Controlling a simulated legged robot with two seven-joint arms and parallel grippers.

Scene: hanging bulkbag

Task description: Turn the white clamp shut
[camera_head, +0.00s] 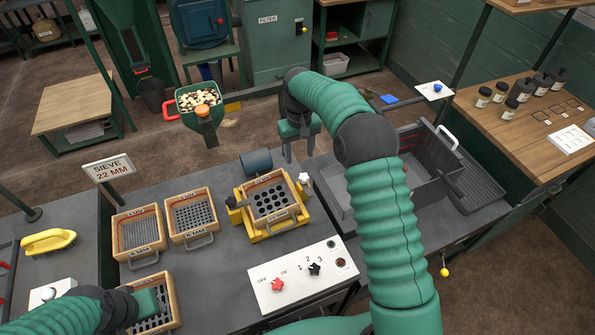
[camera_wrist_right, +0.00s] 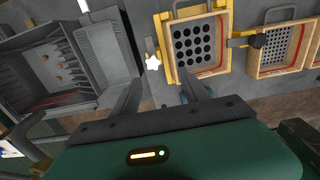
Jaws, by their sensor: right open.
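The white clamp (camera_head: 305,179) is a small star-shaped knob at the right side of the yellow sieve frame (camera_head: 287,226). It also shows in the right wrist view (camera_wrist_right: 153,62), beside the frame's edge. My right gripper (camera_head: 299,154) is open and empty, with its fingers pointing down just behind the clamp in the head view. In the wrist view the clamp lies ahead of the gap between the fingers (camera_wrist_right: 160,90), apart from both. My left gripper (camera_head: 150,302) is at the bottom left over a sieve box; its fingers are not clear.
Wooden sieve trays (camera_head: 138,235) stand left of the yellow frame. A white panel (camera_head: 302,277) with red and black star knobs lies in front. A grey bin (camera_head: 405,180) stands right, partly behind my right arm. A green tub (camera_head: 200,100) of pale pieces is behind.

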